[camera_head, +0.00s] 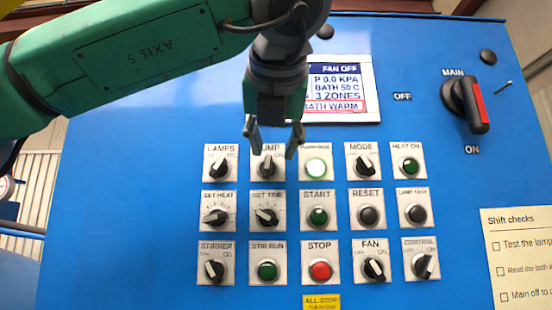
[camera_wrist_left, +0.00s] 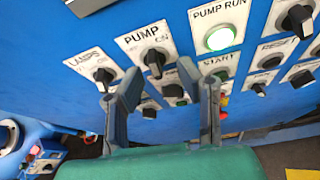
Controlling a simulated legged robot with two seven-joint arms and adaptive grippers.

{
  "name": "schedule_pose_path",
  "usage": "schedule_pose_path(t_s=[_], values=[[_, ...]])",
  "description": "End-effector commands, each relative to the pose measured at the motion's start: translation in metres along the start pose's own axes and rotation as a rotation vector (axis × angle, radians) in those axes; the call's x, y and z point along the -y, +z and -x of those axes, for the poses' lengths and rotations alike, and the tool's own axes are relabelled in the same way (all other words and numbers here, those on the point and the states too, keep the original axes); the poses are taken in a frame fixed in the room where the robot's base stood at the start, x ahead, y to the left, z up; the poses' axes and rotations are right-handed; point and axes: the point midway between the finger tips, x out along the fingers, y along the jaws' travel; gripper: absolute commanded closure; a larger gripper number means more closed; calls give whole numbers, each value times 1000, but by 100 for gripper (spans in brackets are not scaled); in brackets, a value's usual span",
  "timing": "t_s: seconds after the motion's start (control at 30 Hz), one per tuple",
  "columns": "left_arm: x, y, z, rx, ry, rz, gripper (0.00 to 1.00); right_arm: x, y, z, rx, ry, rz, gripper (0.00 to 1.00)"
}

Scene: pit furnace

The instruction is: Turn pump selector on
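The pump selector (camera_head: 265,168) is a black rotary knob on a white plate labelled PUMP, in the top row of the blue panel. It also shows in the left wrist view (camera_wrist_left: 154,60), just beyond my fingertips. My left gripper (camera_head: 274,143) is open, its two fingers spread and nothing between them. It hangs in front of the panel by the top edge of the PUMP plate. In the left wrist view the fingers (camera_wrist_left: 160,72) straddle the line to the knob. Whether they touch it I cannot tell. The plate's position marks are partly hidden. My right gripper is not in view.
The LAMPS knob (camera_head: 221,168) is close on the left, and the pale-green lit PUMP RUN lamp (camera_head: 316,167) close on the right. More knobs and buttons fill the rows below. A display (camera_head: 340,88) and a large MAIN switch (camera_head: 470,104) are higher up.

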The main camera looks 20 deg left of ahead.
Motion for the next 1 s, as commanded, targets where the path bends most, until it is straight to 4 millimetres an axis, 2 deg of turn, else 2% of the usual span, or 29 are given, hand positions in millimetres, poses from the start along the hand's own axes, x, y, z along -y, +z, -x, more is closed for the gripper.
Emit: schedule_pose_path(t_s=[0.1,0.2,0.57,0.6,0.67,0.7,0.9,1.0], values=[[-1,0,-18,-1,-1,1,69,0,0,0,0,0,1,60],[2,0,-25,0,0,-2,69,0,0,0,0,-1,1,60],[6,1,-29,3,1,-5,69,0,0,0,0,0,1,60],[5,1,-30,2,1,-4,76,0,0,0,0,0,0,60],[4,1,-30,2,1,-3,97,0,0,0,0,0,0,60],[4,0,-30,2,0,-4,100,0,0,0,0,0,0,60],[5,0,-31,1,0,-8,100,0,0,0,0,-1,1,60],[6,1,-31,0,30,-72,100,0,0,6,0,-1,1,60]])
